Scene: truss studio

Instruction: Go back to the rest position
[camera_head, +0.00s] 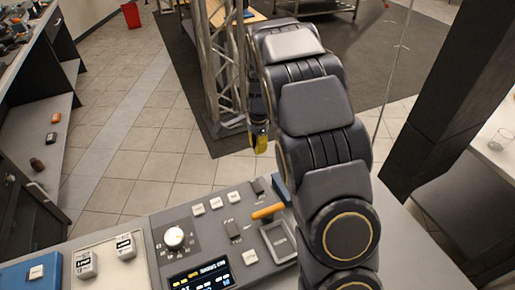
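My dark grey arm rises on the right of the head view and bends over at the top. Its end hangs down on the left side of the arm, with my gripper (259,138) showing as a small dark and yellow shape above the far side of the control panel (205,262). The gripper is partly hidden by the arm and too small to tell if it is open or shut. I see nothing clearly held in it.
The panel carries a white knob (174,237), several buttons, a lit display (201,277) and an orange handle (268,211). A metal truss (222,70) stands behind. A dark post (445,110) is at right. Tiled floor (125,140) is clear.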

